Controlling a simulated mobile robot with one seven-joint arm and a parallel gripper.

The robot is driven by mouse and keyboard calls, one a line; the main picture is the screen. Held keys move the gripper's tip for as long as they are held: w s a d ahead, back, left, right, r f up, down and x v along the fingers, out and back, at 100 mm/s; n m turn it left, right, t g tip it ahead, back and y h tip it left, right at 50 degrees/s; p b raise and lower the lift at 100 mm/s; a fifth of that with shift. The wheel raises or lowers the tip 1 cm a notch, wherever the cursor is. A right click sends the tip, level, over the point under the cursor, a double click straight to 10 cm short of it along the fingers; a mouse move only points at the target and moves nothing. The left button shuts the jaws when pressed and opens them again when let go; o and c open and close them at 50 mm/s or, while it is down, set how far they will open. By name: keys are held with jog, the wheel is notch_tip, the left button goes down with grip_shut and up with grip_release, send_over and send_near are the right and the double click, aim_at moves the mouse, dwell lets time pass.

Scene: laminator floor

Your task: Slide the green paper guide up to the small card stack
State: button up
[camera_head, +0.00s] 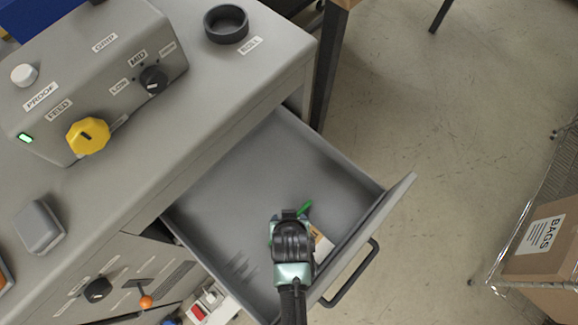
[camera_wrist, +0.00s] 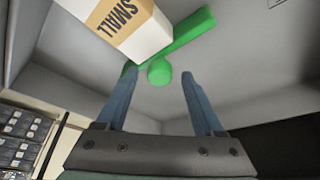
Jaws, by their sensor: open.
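The green paper guide (camera_wrist: 195,28) lies inside the open drawer; in the head view only a short green piece (camera_head: 305,208) shows past my gripper. Its round knob (camera_wrist: 159,72) lies between and just beyond my fingertips in the wrist view. The small card stack (camera_wrist: 122,25), a white block with a tan band marked SMALL, is beside the guide at the upper left and covers part of it; a corner of it (camera_head: 321,243) shows in the head view. My gripper (camera_wrist: 158,72) is open, with one finger on each side of the knob. Contact cannot be told.
The grey drawer (camera_head: 235,175) is pulled out, its front panel and handle (camera_head: 352,275) to the right. The cabinet top holds a control box with a yellow knob (camera_head: 88,136) and a dark round dish (camera_head: 226,24). A BAGS box (camera_head: 540,240) stands at right. The drawer's left part is bare.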

jog(key=shift+r, duration=0.1)
jog(key=v, duration=1.2)
jog(key=shift+s+r, duration=0.25)
jog(key=shift+r, duration=0.1)
jog(key=shift+c, duration=0.2)
